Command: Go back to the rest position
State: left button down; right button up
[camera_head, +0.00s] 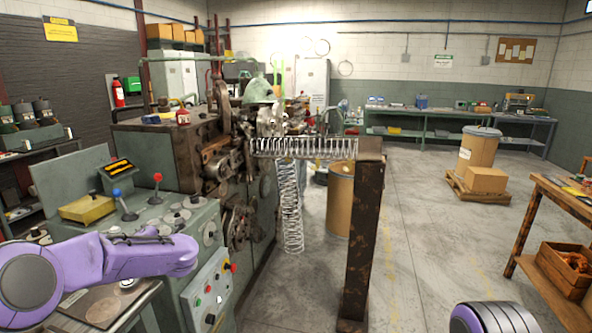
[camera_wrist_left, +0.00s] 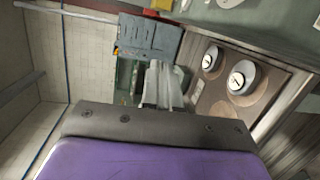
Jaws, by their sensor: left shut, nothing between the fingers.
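My left arm, purple, comes in from the left in the head view and lies in front of the coiler's control console (camera_head: 165,215). My left gripper (camera_wrist_left: 163,82) shows in the left wrist view, with pale fingers shut and empty. A purple part of my right arm (camera_head: 495,318) shows at the bottom right edge; the right gripper is out of view. The spring coiler (camera_head: 225,150) stands at centre-left. A horizontal spring (camera_head: 305,148) reaches from it to a rusty post (camera_head: 362,235), and another spring (camera_head: 289,205) hangs below.
The console carries levers with a blue knob (camera_head: 117,191) and a red knob (camera_head: 158,177), and a yellow box (camera_head: 87,208). Round dials (camera_wrist_left: 242,77) show in the wrist view. A wooden table (camera_head: 560,195) stands at right. The floor between post and table is clear.

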pick_arm(q)
jog(key=s+d+f+m+t+h, duration=0.1)
jog(key=s+d+f+m+h, duration=0.2)
jog(key=f+m, duration=0.45)
jog(key=s+d+f+m+t+h, duration=0.15)
jog(key=s+d+f+m, duration=0.35)
jog(key=f, duration=0.5)
jog(key=s+d+f+m+t+h, duration=0.1)
jog(key=s+d+f+m+h, duration=0.15)
jog(key=s+f+m, duration=0.4)
jog(key=s+d+f+m+g+h, duration=0.1)
jog(key=s+f, duration=0.4)
jog(key=s, duration=0.5)
jog(key=s+d+f+m+g+h+b, duration=0.1)
jog(key=s+f+m+g+h, duration=0.1)
jog(key=s, duration=0.9)
jog(key=s+f+m+g+h+b, duration=0.1)
jog(key=s+f+m+g, duration=0.2)
jog(key=s+f, duration=0.4)
jog(key=s+g, duration=0.1)
jog(key=s, duration=0.2)
jog(key=shift+s+d+f, duration=0.35)
jog(key=shift+s+d, duration=0.05)
